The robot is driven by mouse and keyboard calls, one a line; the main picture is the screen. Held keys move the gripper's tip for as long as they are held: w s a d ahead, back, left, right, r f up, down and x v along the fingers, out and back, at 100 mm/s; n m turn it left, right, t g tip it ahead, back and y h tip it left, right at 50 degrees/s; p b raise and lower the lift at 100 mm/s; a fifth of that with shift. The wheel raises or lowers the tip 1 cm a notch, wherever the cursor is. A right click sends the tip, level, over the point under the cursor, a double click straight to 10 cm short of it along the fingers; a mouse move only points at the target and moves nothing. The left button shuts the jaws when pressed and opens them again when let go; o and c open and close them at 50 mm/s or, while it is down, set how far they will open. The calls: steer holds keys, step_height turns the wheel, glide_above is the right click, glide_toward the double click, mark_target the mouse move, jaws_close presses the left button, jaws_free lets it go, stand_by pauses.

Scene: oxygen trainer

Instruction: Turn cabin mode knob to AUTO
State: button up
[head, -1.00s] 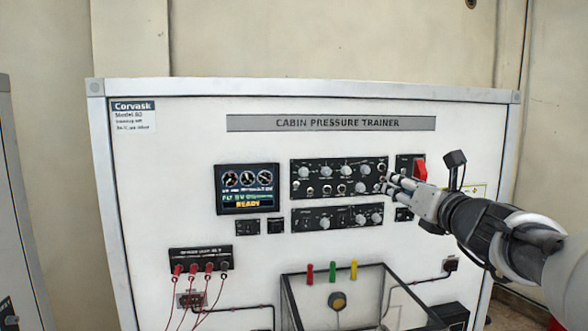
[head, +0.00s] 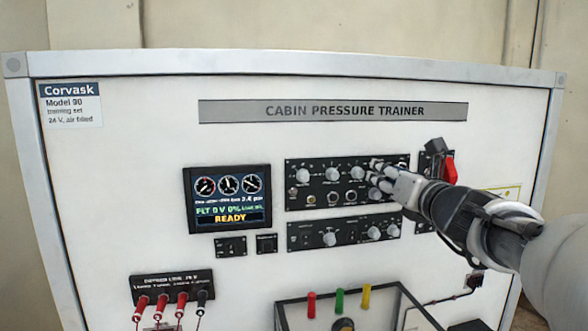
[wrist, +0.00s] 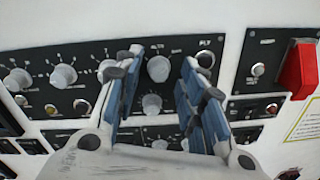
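The upper black control panel (head: 345,199) carries a row of round light-grey knobs. In the wrist view, one knob (wrist: 158,68) stands between my fingers, with small lettering around it that seems to read ALTN and MAN; I cannot read its setting. A second knob (wrist: 152,104) sits just below it. My gripper (wrist: 160,76) is open, with a finger on either side of the upper knob; I cannot tell whether either touches it. In the head view my gripper (head: 376,177) covers the right part of this panel and hides the knob there.
A red guarded switch (wrist: 298,70) stands out right of my gripper. More knobs (wrist: 63,76) line the panel to the left. The lit display (head: 230,199) reads READY. A lower knob panel (head: 345,232) and red plugs (head: 162,304) with wires are below.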

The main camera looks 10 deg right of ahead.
steer(key=shift+w, duration=0.1)
steer(key=shift+s+r, duration=0.15)
steer(key=shift+s, duration=0.3)
steer(key=shift+c, duration=0.4)
steer(key=shift+w, duration=0.15)
steer(key=c, duration=0.3)
jaws_close()
